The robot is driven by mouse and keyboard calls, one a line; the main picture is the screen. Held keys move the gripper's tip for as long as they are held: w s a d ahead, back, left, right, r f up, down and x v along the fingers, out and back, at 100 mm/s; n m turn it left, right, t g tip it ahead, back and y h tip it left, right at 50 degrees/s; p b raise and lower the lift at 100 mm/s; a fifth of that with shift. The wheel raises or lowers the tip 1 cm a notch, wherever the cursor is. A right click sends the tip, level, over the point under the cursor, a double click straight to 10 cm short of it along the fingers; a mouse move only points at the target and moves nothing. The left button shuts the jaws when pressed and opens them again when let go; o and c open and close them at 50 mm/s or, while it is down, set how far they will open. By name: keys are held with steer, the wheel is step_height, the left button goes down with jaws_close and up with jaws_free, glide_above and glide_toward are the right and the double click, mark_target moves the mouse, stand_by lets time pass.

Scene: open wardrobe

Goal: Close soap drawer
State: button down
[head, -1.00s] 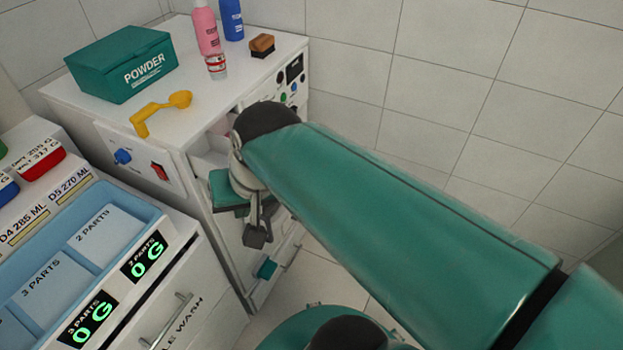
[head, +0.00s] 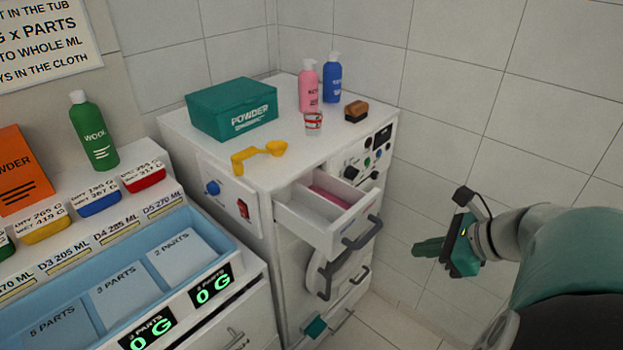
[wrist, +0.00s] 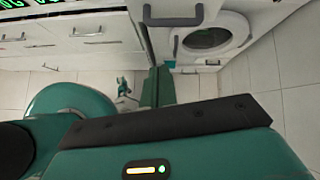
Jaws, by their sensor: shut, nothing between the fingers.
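The soap drawer (head: 313,233) is a white drawer in the upper front of the white washing machine (head: 236,205). It stands pulled out, with a pink compartment inside and a dark grey handle (head: 362,234) on its front. My green gripper (head: 418,247) is to the right of the drawer in the head view, apart from it, with its fingers together and empty. In the wrist view the gripper (wrist: 157,86) points toward the machine's lower front. A dark handle (wrist: 172,20) shows at the top there, beside the round door (wrist: 207,38).
On the machine's top are a green powder box (head: 232,108), a yellow scoop (head: 258,154), a pink bottle (head: 308,86), a blue bottle (head: 332,78), a small cup (head: 313,123) and a brush (head: 355,111). A blue tray (head: 200,221) stands left. Tiled floor lies right of the machine.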

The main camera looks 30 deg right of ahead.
steer(key=w+a+f+m, duration=0.1)
steer(key=w+f+m, duration=0.1)
steer(key=w+f, duration=0.3)
steer(key=shift+w+f+m+t+h, duration=0.3)
steer(key=shift+w+f+m+t, duration=0.1)
steer(key=shift+w, duration=1.7)
steer(key=shift+w+a, duration=0.1)
steer(key=shift+w, duration=0.05)
glide_toward(324, 217)
steer(key=w, duration=0.2)
steer(key=w+a+f, duration=0.1)
steer(key=w, duration=0.1)
steer(key=w+a+f, duration=0.1)
steer(key=w, duration=0.1)
steer(key=shift+w+f, duration=0.2)
steer(key=shift+w, duration=0.2)
steer(key=shift+w+r, duration=0.1)
steer(key=shift+w, duration=0.2)
steer(key=shift+w+a, duration=0.1)
